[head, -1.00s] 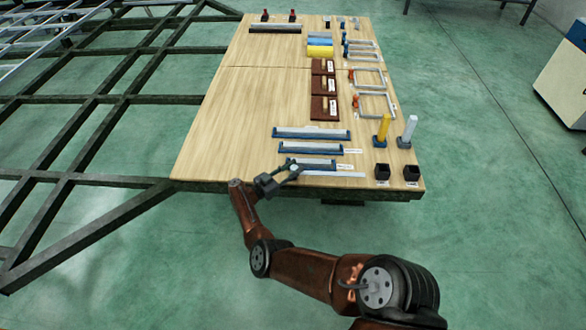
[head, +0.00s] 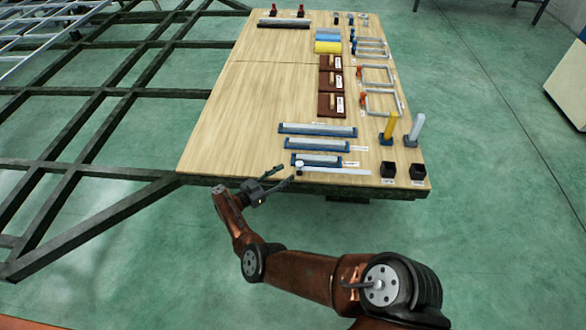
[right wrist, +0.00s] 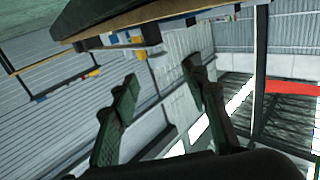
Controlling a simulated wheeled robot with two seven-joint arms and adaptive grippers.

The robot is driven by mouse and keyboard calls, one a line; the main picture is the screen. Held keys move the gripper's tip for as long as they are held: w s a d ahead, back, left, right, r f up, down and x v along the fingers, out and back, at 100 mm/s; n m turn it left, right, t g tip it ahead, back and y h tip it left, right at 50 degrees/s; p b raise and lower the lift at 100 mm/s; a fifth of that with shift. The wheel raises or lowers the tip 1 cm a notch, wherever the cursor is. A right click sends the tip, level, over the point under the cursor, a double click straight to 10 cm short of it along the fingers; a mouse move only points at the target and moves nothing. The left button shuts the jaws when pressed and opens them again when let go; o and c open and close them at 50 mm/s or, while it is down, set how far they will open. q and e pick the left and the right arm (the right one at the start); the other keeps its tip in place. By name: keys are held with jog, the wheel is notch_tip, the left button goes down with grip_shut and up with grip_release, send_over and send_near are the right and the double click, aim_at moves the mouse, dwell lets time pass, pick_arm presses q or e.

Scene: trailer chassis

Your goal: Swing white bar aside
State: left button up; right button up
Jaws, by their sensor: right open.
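A thin white bar (head: 337,171) lies along the table's near edge, with a small round white piece at its left end. My right gripper (head: 284,177) is open and empty, just left of that end and by the table's near edge. Its fingers point right, toward the bar, and look apart from it. In the right wrist view the two open fingers (right wrist: 160,74) have nothing between them, and I cannot make out the bar there. My left gripper is not in view.
Two black cups (head: 388,170) stand at the near right corner, with yellow and white posts behind. The table's left part (head: 225,135) is bare. A dark metal frame (head: 95,165) lies left of the table.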

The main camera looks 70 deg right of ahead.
jog(key=shift+v, duration=1.7)
